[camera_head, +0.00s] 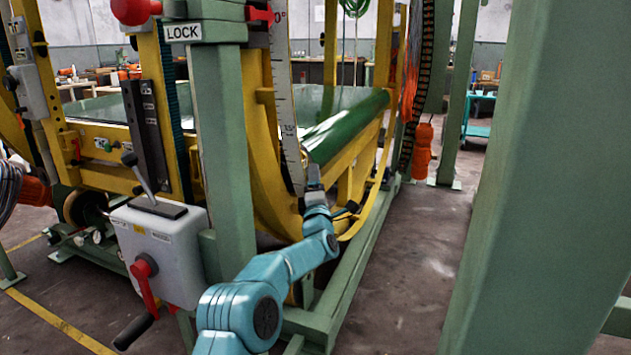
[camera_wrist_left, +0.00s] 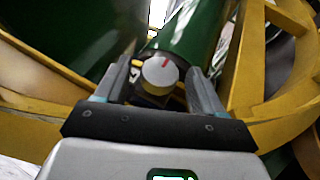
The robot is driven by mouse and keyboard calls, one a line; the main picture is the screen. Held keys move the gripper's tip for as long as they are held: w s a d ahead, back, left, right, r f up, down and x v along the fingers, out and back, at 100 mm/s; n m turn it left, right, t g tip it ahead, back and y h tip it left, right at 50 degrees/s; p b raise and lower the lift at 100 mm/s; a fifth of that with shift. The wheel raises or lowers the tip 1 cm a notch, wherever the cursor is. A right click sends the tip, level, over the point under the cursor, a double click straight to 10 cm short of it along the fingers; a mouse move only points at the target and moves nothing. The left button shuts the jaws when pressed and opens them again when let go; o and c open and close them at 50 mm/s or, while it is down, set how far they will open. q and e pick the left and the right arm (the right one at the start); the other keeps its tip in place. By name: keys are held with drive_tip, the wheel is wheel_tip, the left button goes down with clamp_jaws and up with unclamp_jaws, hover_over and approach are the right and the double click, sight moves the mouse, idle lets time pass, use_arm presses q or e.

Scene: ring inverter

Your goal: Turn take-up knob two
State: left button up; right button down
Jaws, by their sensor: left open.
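I cannot read which number the knob has. My left gripper (camera_wrist_left: 158,67) is open, with one finger on each side of the knob. Whether the fingers touch it I cannot tell. In the head view my left gripper (camera_head: 313,178) is small, beside the yellow ring frame, and I cannot make out the knob there. My right gripper is not in view.
The green roller (camera_head: 345,125) lies inside the yellow ring frame (camera_head: 268,150). A green post (camera_head: 225,130) with a LOCK sign and a grey lever box (camera_head: 160,245) stands left of my arm. A wide green post (camera_head: 555,160) fills the right. Floor (camera_head: 415,260) between is clear.

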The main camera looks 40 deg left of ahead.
use_arm(q)
drive_tip(key=shift+x, duration=0.8)
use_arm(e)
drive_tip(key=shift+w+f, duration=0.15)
use_arm(q)
drive_tip(key=shift+c, duration=0.3)
